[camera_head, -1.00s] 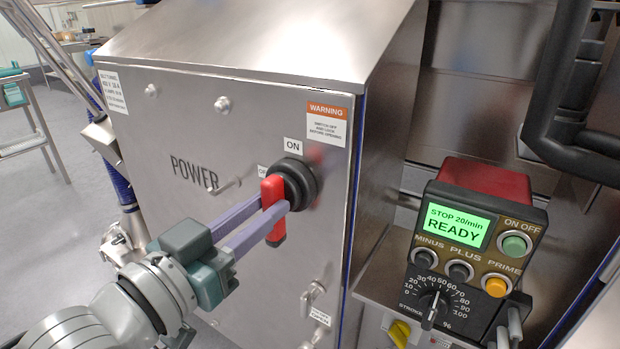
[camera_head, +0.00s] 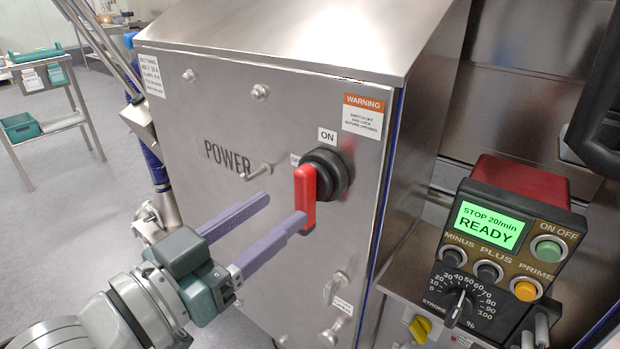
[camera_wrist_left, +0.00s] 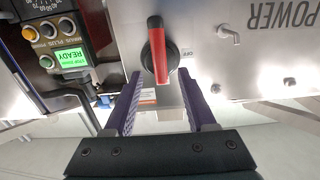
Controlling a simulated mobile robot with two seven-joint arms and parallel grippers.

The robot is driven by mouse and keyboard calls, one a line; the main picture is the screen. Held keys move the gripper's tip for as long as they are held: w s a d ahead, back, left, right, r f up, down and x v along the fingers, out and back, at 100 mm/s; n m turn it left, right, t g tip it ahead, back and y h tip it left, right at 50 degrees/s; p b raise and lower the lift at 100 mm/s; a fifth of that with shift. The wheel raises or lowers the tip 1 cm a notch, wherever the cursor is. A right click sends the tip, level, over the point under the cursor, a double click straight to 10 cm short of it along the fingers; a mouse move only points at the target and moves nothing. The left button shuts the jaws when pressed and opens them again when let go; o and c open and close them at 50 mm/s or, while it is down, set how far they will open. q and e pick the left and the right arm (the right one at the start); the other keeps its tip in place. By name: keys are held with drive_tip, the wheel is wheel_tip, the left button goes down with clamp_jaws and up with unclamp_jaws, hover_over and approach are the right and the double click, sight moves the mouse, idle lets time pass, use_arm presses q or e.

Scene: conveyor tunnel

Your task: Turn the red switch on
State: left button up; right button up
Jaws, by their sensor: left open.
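The red switch (camera_head: 306,190) has a red lever handle standing upright on a round black base (camera_head: 333,172) on the steel cabinet face. An ON label (camera_head: 327,136) is above it and a partly hidden OFF label (camera_head: 295,159) is to its left. The lever lines up with ON. My left gripper (camera_head: 286,207) is open and empty, with two purple fingers. One fingertip overlaps the lever's lower part in the head view; contact is unclear. In the left wrist view the red switch (camera_wrist_left: 158,50) appears ahead, between the fingertips (camera_wrist_left: 160,74). My right gripper is not in view.
A control box (camera_head: 513,215) with a green READY screen, buttons and a dial stands to the right. Small metal handles (camera_head: 255,172) project from the cabinet face (camera_head: 215,120). A black bent bar (camera_head: 597,110) is at upper right.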

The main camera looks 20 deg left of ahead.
use_arm(q)
drive_tip(key=v, duration=0.5)
drive_tip(key=shift+s+a, duration=0.15)
drive_tip(key=shift+s, duration=0.15)
drive_tip(key=s+a+r+n+g+y+p, duration=0.2)
drive_tip(key=s+r+g+y+p, duration=0.4)
drive_tip(key=s+r+g+p, duration=0.95)
wheel_tip(320, 180, up, 34)
drive_tip(key=t+p, duration=0.2)
drive_tip(key=p, duration=3.6)
drive_tip(key=shift+s+d, duration=0.2)
drive_tip(key=shift+s, duration=0.1)
